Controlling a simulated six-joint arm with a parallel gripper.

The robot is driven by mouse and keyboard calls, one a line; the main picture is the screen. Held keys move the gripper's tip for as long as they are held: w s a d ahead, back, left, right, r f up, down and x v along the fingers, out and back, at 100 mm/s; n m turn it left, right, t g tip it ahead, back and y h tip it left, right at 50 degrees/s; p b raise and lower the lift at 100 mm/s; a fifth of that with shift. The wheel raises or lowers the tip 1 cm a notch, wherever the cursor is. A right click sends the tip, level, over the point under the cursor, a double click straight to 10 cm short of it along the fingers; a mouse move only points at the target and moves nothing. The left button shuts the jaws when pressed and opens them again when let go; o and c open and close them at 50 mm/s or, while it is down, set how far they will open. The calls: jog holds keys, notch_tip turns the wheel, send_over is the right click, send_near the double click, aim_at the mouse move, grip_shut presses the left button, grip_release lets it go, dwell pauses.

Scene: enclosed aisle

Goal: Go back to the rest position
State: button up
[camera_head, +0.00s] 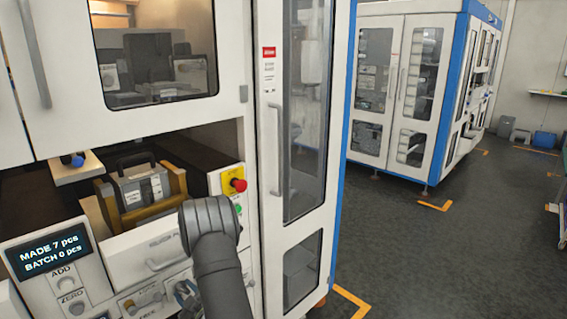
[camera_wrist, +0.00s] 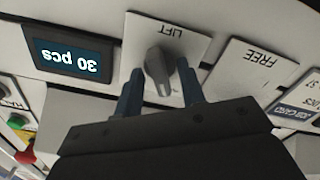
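In the wrist view my gripper (camera_wrist: 159,70) has its two blue-grey fingers apart. The grey LIFT knob (camera_wrist: 157,78) shows between the fingertips, on a white plate (camera_wrist: 195,45). Whether the fingers touch the knob cannot be told; a gap shows beside it. The view is upside down. In the head view my dark arm reaches down in front of the machine's control panel (camera_head: 110,275), and the gripper is mostly hidden at the lower edge.
A display reading 30 pcs (camera_wrist: 70,62) and a FREE plate (camera_wrist: 255,70) flank the knob. A drawer (camera_head: 130,255), a grey case (camera_head: 140,187) and a red emergency button (camera_head: 238,184) are close to my arm. The aisle floor (camera_head: 440,250) at right is clear.

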jog(key=shift+s+d+m, duration=0.2)
jog(key=shift+d+m, duration=0.05)
jog(key=shift+m, duration=0.15)
jog(key=v, duration=1.7)
jog(key=w+a+m, duration=0.2)
jog(key=w+a, duration=0.2)
jog(key=w+a+m, duration=0.3)
jog(key=w+a, duration=0.1)
jog(key=w+a+m, duration=0.3)
jog(key=w+a, duration=0.1)
jog(key=shift+w+a+r, duration=0.1)
jog(key=shift+a+r, duration=0.05)
jog(key=shift+a, duration=0.05)
